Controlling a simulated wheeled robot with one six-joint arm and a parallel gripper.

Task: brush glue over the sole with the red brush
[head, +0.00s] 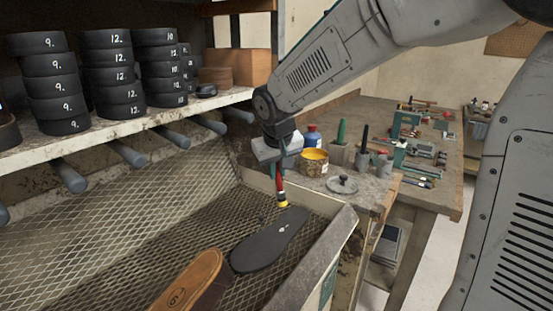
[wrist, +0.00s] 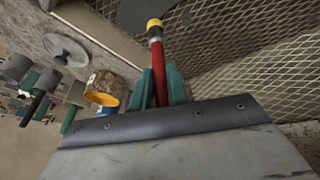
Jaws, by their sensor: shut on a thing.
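My gripper (head: 279,176) is shut on the red brush (head: 279,190). The wrist view shows the red handle (wrist: 158,72) between my green fingers (wrist: 158,87), with a yellow end pointing away from them. In the head view the brush hangs nearly upright, its yellow tip close to the far end of a black sole (head: 268,244). I cannot tell whether it touches the sole. The sole lies flat on the mesh of a tray; part of it shows at the top of the wrist view (wrist: 140,12). An open glue can (head: 314,163) with yellow contents stands on the bench behind.
A brown sole (head: 188,284) lies on the mesh tray (head: 110,235), left of the black one. The tray's raised wall (head: 318,262) runs along the right. A lid (head: 342,184), a blue bottle (head: 313,134) and tool pots crowd the bench. Stacked black rolls fill the shelf (head: 130,127).

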